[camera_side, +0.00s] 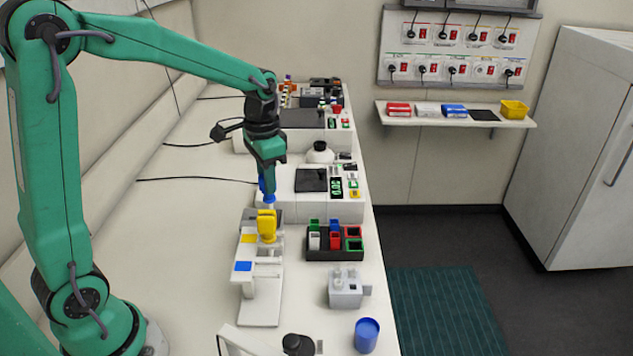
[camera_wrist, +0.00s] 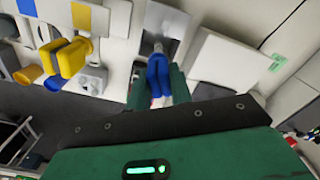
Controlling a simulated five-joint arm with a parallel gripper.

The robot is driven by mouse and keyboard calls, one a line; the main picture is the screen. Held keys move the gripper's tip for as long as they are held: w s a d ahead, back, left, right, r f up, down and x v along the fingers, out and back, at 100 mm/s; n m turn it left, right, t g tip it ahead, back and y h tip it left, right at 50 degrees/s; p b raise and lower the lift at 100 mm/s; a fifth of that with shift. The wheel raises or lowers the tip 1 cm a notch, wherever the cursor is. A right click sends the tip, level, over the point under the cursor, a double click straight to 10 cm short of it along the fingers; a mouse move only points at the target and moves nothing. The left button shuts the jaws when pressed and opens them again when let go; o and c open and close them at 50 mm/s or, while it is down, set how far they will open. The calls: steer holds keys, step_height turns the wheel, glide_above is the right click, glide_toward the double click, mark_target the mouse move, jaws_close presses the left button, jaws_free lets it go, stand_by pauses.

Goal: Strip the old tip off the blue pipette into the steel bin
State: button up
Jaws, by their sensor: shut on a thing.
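The blue pipette (camera_side: 263,188) is held roughly upright in my gripper (camera_side: 266,172). In the wrist view the blue pipette (camera_wrist: 158,76) sits between the two green fingers of my gripper (camera_wrist: 160,86), which are shut on it. Its pale lower end points down towards a grey metal box (camera_side: 247,214), which looks like the steel bin. That box (camera_wrist: 172,22) is behind the pipette's end in the wrist view. I cannot tell whether the pipette's end touches or enters it, and the old tip is too small to make out.
A yellow pipette (camera_side: 267,226) stands in the white rack (camera_side: 262,308), close in front of the held one. A white balance (camera_side: 328,207) is to the right. A black tray (camera_side: 335,254) of coloured boxes, a grey device (camera_side: 345,290) and a blue cup (camera_side: 366,336) are near the bench edge.

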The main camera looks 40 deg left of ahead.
steer(key=shift+s+a, duration=1.45)
stand_by(1.6)
steer(key=o, duration=0.3)
jaws_close()
steer(key=shift+r, duration=2.1)
stand_by(2.2)
